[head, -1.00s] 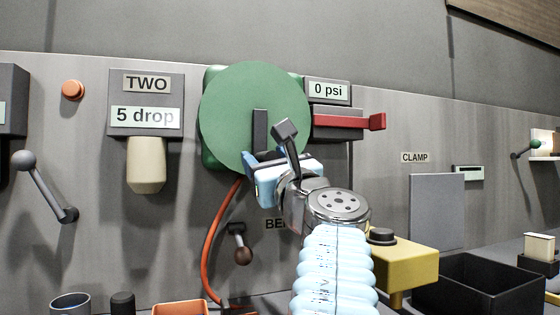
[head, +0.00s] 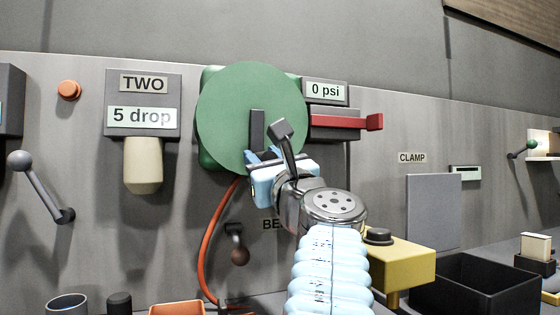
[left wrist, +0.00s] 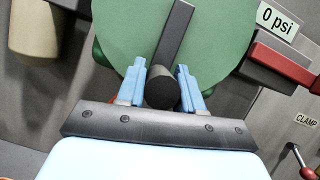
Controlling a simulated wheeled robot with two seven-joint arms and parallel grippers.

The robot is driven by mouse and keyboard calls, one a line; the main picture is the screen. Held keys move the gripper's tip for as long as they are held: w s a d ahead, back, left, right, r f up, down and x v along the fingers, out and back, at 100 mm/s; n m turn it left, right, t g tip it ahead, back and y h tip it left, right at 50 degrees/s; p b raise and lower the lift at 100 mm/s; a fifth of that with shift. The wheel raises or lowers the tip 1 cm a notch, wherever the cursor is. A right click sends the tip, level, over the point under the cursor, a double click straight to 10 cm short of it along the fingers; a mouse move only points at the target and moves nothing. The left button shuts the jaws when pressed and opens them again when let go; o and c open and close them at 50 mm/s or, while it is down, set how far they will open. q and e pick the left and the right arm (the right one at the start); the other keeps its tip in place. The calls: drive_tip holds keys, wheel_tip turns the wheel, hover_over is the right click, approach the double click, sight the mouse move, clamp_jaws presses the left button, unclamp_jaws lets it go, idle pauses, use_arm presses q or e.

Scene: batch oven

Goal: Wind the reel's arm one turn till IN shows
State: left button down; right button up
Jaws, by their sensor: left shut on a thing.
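The reel is a round green disc (head: 225,115) on the grey wall panel, and it also shows in the left wrist view (left wrist: 215,30). Its dark arm (head: 257,128) hangs straight down from about the disc's middle, its lower end hidden in the head view. In the left wrist view the arm (left wrist: 174,38) ends in a dark round knob (left wrist: 162,91). My left gripper (left wrist: 162,88) is shut on this knob, one light blue finger on each side. In the head view the gripper (head: 265,160) is at the disc's lower edge. My right gripper is not in view.
A red lever (head: 345,121) and a 0 psi display (head: 326,92) are right of the reel. An orange hose (head: 207,245) runs down below it. A small dark lever (head: 238,245), a yellow box (head: 405,262) and a black bin (head: 480,285) are lower down.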

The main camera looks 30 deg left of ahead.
use_arm(q)
drive_tip(key=shift+s+a, duration=0.25)
drive_tip(key=shift+s+a+r, duration=0.35)
drive_tip(key=shift+s+a, duration=0.3)
drive_tip(key=shift+s, duration=0.1)
drive_tip(key=shift+s+a+r, duration=0.3)
drive_tip(key=shift+s+a, duration=0.3)
drive_tip(key=shift+s, duration=0.1)
drive_tip(key=c, duration=0.8)
unclamp_jaws()
drive_tip(key=shift+s+a, duration=0.15)
